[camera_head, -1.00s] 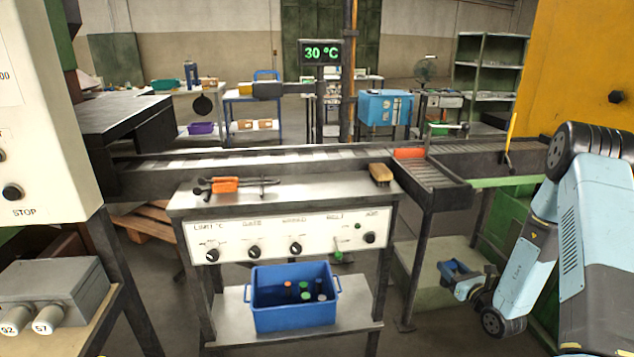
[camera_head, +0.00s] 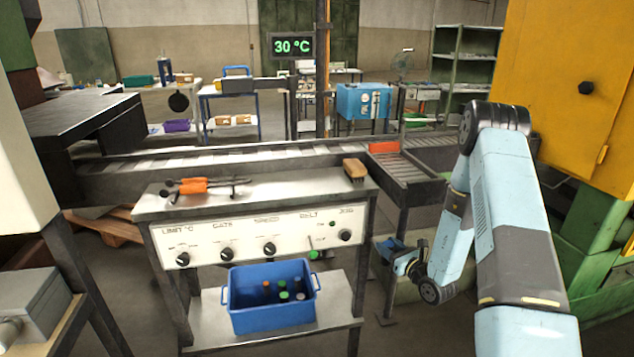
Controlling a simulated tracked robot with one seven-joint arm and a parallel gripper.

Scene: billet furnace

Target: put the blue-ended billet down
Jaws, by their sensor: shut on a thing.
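My gripper (camera_head: 393,250) is at the right of the bench, low, beside the bench's right legs and below the end of the conveyor. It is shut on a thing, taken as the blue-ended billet. Blue shows at the jaws, but I cannot make out the billet's shape or which blue is its end. A blue crate (camera_head: 272,322) stands on the bench's lower shelf (camera_head: 338,312), left of my gripper and apart from it. Several billets stand in the crate, with an orange end (camera_head: 266,284), green ends (camera_head: 283,295) and others too small to tell.
The bench (camera_head: 150,205) has a knob panel (camera_head: 205,248), with orange-handled tongs (camera_head: 205,187) and a brush (camera_head: 354,169) on top. The conveyor (camera_head: 120,183) runs behind it; an orange-red block (camera_head: 384,147) is at its right. A yellow cabinet (camera_head: 560,90) stands at right.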

